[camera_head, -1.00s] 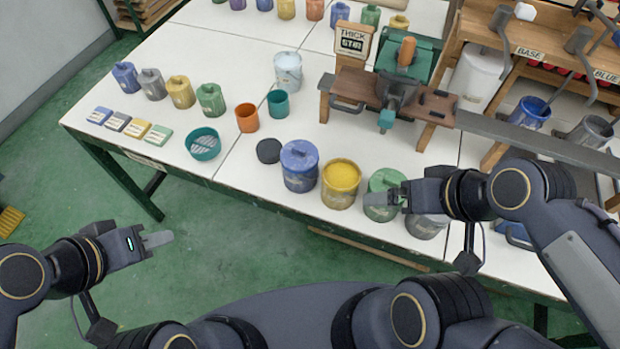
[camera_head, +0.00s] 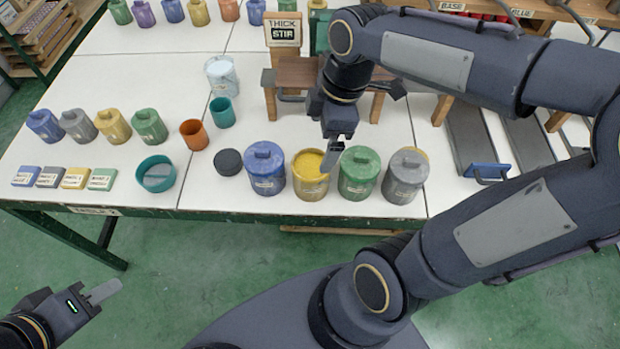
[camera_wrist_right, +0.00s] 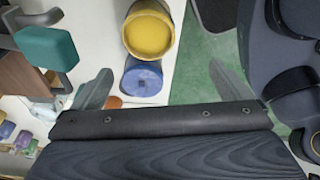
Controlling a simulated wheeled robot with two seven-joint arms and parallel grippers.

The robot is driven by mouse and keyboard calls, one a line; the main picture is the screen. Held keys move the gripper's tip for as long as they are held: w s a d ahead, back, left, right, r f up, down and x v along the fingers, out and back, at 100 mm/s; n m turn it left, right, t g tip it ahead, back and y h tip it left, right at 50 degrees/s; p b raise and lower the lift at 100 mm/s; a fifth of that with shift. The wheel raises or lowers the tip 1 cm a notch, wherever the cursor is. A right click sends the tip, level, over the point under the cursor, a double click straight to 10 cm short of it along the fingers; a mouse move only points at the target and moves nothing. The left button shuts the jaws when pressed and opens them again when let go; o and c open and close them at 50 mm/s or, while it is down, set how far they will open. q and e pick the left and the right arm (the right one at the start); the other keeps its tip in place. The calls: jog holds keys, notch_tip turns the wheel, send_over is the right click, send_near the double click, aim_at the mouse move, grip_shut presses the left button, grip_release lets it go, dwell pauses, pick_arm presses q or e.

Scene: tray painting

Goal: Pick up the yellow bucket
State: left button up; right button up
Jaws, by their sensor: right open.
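The yellow bucket (camera_head: 311,180) stands upright and open on the white table near its front edge, with yellow filling its top. It stands between the blue lidded bucket (camera_head: 265,172) and the green lidded bucket (camera_head: 358,174). My right gripper (camera_head: 332,160) is above the yellow bucket's right side, pointing down, not holding it.
A grey lidded bucket (camera_head: 404,178) stands right of the green one. A black lid (camera_head: 228,161), an orange cup (camera_head: 193,134) and teal cups lie to the left. The wooden stirring stand (camera_head: 299,74) is behind. The table's front edge is close to the buckets.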

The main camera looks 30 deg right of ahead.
jog(key=w+f+n, duration=0.1)
jog(key=f, duration=0.2)
jog(key=f+n+b, duration=0.1)
jog(key=f, duration=0.2)
jog(key=w+f+n+g, duration=0.1)
jog(key=f, duration=0.3)
jog(key=shift+w+a+n, duration=0.1)
jog(key=shift+w+n, duration=0.2)
jog(key=shift+n, duration=0.1)
jog(key=b, duration=0.2)
send_over(310, 174)
jog(key=s+a, duration=0.2)
jog(key=s, duration=0.1)
notch_tip(310, 174, down, 7)
jog(key=shift+d+r, duration=0.15)
jog(key=shift+p, duration=0.3)
jog(key=shift+r, duration=0.1)
jog(key=c, duration=1.3)
